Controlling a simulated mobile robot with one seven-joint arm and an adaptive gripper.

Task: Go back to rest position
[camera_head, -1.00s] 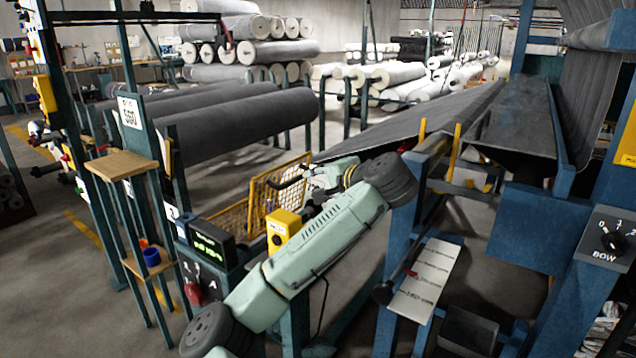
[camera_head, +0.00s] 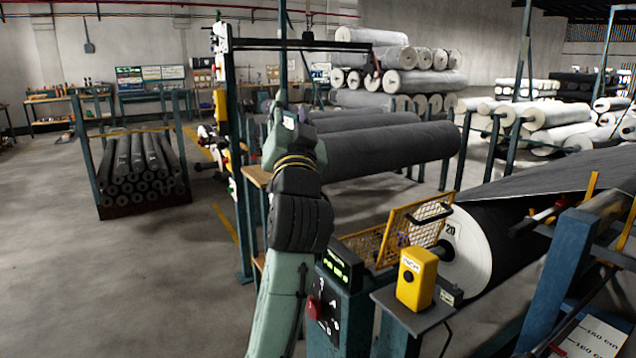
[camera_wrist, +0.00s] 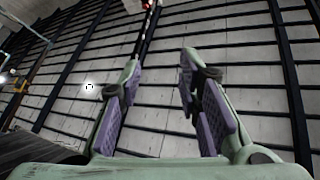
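My gripper (camera_wrist: 160,78) is open in the wrist view. Its two pale green fingers with purple pads stand apart, with nothing between them. Behind them are pale panels and dark beams that look like the ceiling, so the gripper seems to point upward. In the head view my arm rises nearly straight from the bottom, left of the control box (camera_head: 340,262). The gripper end is partly hidden there behind the dark wrist joint, and its fingers are hard to make out.
A wooden-topped stand (camera_head: 258,177) is partly hidden behind my arm. A yellow button box (camera_head: 416,278), mesh guard (camera_head: 400,236) and large roll (camera_head: 470,250) stand to the right. A rack of dark rolls (camera_head: 140,172) stands at left. Open floor (camera_head: 150,280) lies in front of it.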

